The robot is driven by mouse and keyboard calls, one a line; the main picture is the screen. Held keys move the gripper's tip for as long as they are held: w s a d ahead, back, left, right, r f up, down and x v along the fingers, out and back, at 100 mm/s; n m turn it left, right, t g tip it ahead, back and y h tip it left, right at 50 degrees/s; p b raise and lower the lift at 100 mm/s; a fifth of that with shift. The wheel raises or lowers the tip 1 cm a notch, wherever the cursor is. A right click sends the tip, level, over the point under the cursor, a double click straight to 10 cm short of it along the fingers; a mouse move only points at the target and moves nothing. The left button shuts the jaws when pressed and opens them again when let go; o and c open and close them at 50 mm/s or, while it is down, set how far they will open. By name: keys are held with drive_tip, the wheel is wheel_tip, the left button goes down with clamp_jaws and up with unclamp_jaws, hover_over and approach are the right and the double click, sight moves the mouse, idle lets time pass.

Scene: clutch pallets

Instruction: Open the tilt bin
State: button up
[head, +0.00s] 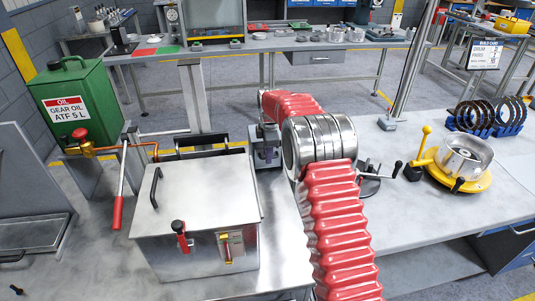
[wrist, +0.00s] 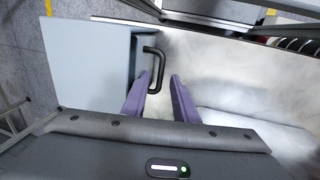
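A pale grey box-like bin (wrist: 88,65) with a darker side shows in the wrist view, with a black U-shaped handle (wrist: 153,72) on that side. I take this for the tilt bin; a dark-rimmed bin (head: 205,146) behind the steel tank in the head view may be the same one. My gripper (wrist: 154,82) is open, its two purple fingers apart. The handle's near end lies between or just beyond the fingertips; I cannot tell whether they touch.
A steel tank (head: 195,215) with a lid handle and red latch stands in front. A green oil can (head: 75,105) and red-handled lever (head: 119,190) are left. A yellow fixture (head: 460,170) stands right. Pale worktop (wrist: 220,70) lies clear beside the fingers.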

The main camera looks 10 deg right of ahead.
drive_tip(key=shift+c, duration=0.2)
clamp_jaws()
idle(1.2)
